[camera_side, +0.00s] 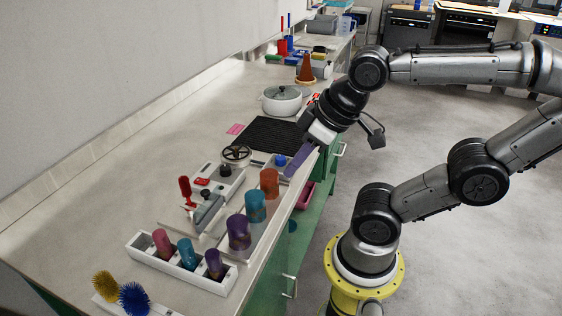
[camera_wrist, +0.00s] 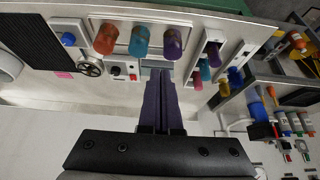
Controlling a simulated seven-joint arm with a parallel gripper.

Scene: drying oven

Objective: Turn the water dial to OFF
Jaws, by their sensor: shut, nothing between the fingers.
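My gripper (camera_side: 291,171) has purple fingers, shut and empty. They point down over the bench's front edge, near a blue round knob (camera_side: 281,160) and an orange cylinder (camera_side: 269,181). In the wrist view my closed fingers (camera_wrist: 160,74) overlap the bench near a small panel with a black knob (camera_wrist: 132,77). The panel's red switch (camera_wrist: 116,70) is beside it. The blue knob also shows in the wrist view (camera_wrist: 68,40). No readable label shows which control is the water dial, and its setting cannot be read.
A black handwheel (camera_side: 236,153) stands behind the panel. Teal (camera_side: 255,206) and purple (camera_side: 238,233) cylinders stand beside the orange one. A white rack (camera_side: 148,254) holds more cylinders. A black ribbed mat (camera_side: 272,134) and a lidded pot (camera_side: 282,98) lie farther back. Bare bench is at left.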

